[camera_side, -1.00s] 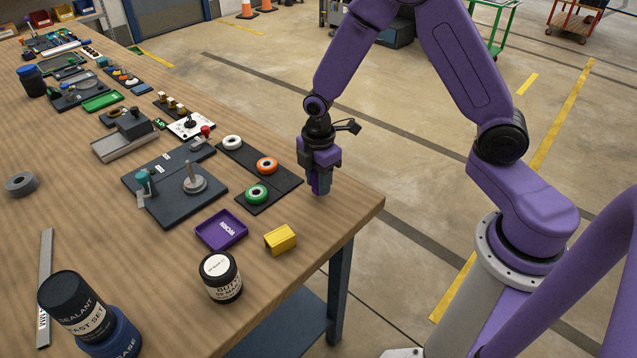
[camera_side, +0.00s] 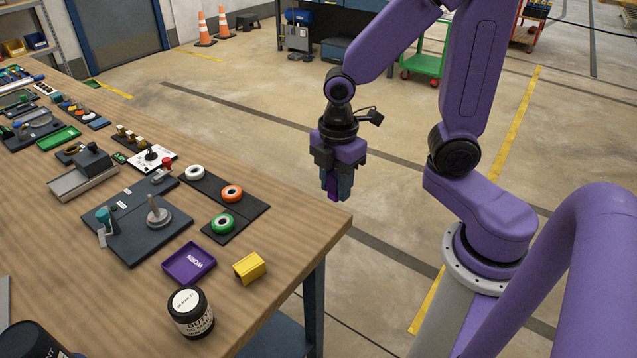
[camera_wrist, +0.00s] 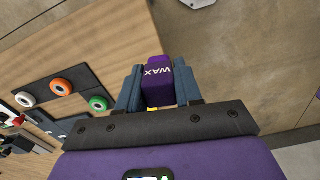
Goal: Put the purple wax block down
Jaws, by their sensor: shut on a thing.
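The purple wax block (camera_wrist: 156,85), with "WAX" printed on it, is between the two fingers of my gripper (camera_wrist: 158,88) in the wrist view. In the side view my gripper (camera_side: 336,190) points down, shut on the purple wax block (camera_side: 333,187), whose lower end shows between the fingers. It appears above and near the right edge of the wooden table (camera_side: 310,232). I cannot tell the exact height, but the block looks clear of the table top.
A purple "WORN" tray (camera_side: 190,263), a yellow block (camera_side: 250,267) and a black jar (camera_side: 190,312) stand near the front edge. A dark mat (camera_side: 250,209) holds white, orange and green rings. Bare wood lies between the mat and the right edge.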

